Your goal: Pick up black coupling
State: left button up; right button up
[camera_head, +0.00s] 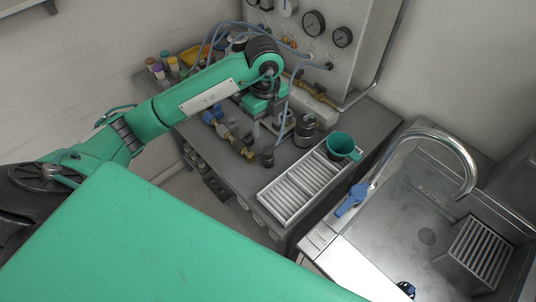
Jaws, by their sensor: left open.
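My left arm reaches in from the left, and its gripper (268,130) points down over the grey workbench. Its fingers are apart, with nothing visibly held between them. A small black cylindrical part, likely the black coupling (267,156), stands on the bench just below the fingertips. It looks apart from them. A larger black and silver cylinder (305,129) stands to the right of the gripper. The gripper and wrist hide part of the bench behind them. My right gripper is not in view.
Brass and blue fittings (228,132) lie left of the gripper. A white slatted tray (303,187) with a green cup (341,145) stands to the right, before the sink (420,215) and its tap. A gauge panel (325,45) with hoses rises behind.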

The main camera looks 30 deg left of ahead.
aim_at(268, 150)
pick_arm(q)
jog(key=f+p, duration=0.1)
jog(key=f, duration=0.7)
jog(key=shift+a+f, duration=0.15)
jog(key=shift+a, duration=0.05)
jog(key=f+p, duration=0.1)
jog(key=f, duration=0.2)
jog(key=f+p, duration=0.1)
jog(key=shift+w+d+f+p, duration=0.1)
jog(key=shift+d+f+p, duration=0.2)
jog(key=shift+d+f, duration=0.1)
jog(key=shift+f, duration=0.3)
jog(key=c, duration=1.1)
jog(key=shift+r, duration=0.1)
